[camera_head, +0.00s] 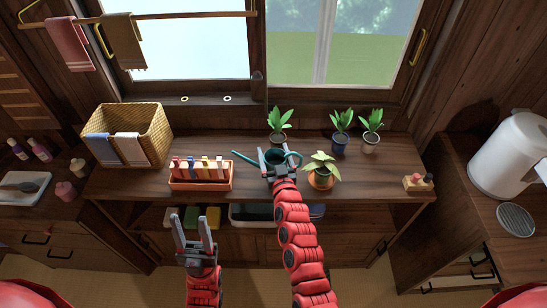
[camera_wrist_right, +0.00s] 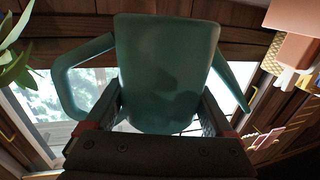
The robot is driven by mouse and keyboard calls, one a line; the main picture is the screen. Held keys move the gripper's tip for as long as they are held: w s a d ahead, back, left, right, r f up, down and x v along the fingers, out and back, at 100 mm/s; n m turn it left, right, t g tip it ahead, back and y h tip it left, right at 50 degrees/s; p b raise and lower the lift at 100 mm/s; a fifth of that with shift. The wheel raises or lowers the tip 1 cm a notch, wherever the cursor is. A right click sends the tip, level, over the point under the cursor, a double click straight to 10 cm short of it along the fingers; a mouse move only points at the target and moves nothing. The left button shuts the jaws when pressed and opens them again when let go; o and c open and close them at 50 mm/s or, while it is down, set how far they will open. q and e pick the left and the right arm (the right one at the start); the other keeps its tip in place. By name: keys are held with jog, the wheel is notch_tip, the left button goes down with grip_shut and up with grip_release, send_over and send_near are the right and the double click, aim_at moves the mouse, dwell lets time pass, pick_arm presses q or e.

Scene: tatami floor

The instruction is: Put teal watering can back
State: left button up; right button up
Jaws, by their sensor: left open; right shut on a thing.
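The teal watering can (camera_head: 276,158) is at the middle of the wooden table, with its spout to the left and its handle to the right. In the right wrist view the can (camera_wrist_right: 165,70) fills the middle, between the two fingers. My right gripper (camera_head: 278,170) is shut on the can. Whether the can touches the tabletop I cannot tell. My left gripper (camera_head: 194,236) is open and empty, in front of the table's front edge. The lower part of the can is hidden behind my right gripper in the head view.
Potted plants stand close by: one behind the can (camera_head: 278,124), one just right of it (camera_head: 320,172), two farther right (camera_head: 341,130) (camera_head: 371,130). An orange box of tools (camera_head: 200,184) is to the left, a wicker basket (camera_head: 146,124) behind it. The right tabletop is mostly clear.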

aim_at(274, 160)
jog(key=shift+w+r, duration=0.1)
jog(key=shift+w, duration=0.2)
notch_tip(274, 160, down, 3)
jog(key=shift+s+f+p, duration=0.1)
jog(key=shift+f+p, duration=0.1)
jog(key=shift+p, duration=0.3)
jog(key=shift+f, duration=0.15)
jog(key=shift+f+b, duration=0.25)
jog(key=shift+b, duration=0.05)
jog(key=o, duration=1.4)
jog(key=shift+r, duration=0.1)
